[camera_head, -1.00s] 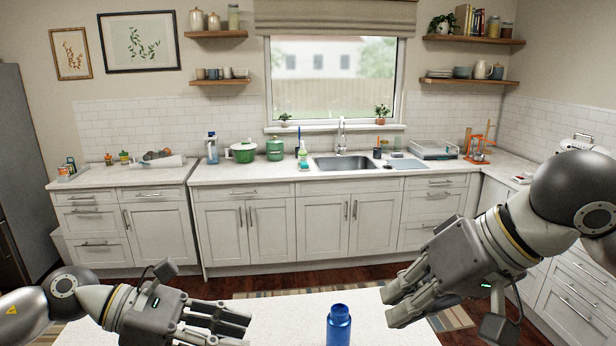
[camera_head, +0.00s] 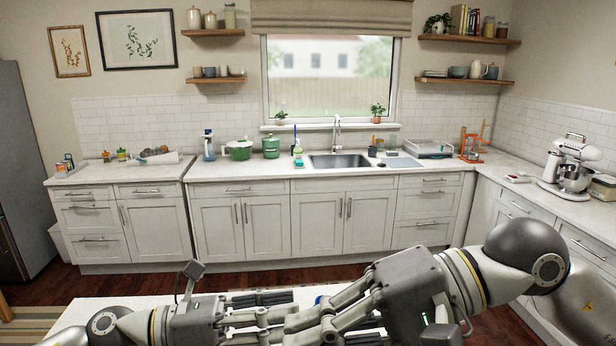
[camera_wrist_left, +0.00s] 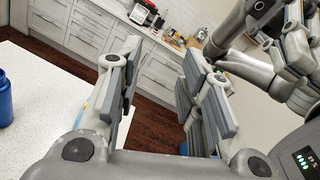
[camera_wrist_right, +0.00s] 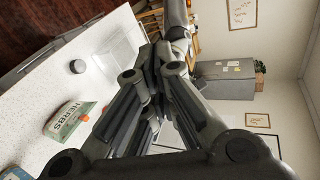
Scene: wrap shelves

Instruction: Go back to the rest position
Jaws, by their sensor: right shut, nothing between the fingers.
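My left gripper (camera_head: 285,307) is low in the middle of the head view, pointing right. Its two fingers stand apart with nothing between them in the left wrist view (camera_wrist_left: 160,85). My right gripper (camera_head: 300,325) points left and overlaps the left one in the head view; I cannot tell whether they touch. In the right wrist view its fingers (camera_wrist_right: 150,85) are together and hold nothing. Both are over or close to the white island top (camera_head: 90,310).
A blue bottle (camera_wrist_left: 4,105) stands on the island, mostly hidden behind my right gripper in the head view. The right wrist view shows a herbs box (camera_wrist_right: 68,122), a small round grey item (camera_wrist_right: 77,66) and a clear container (camera_wrist_right: 118,55) on a white top.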

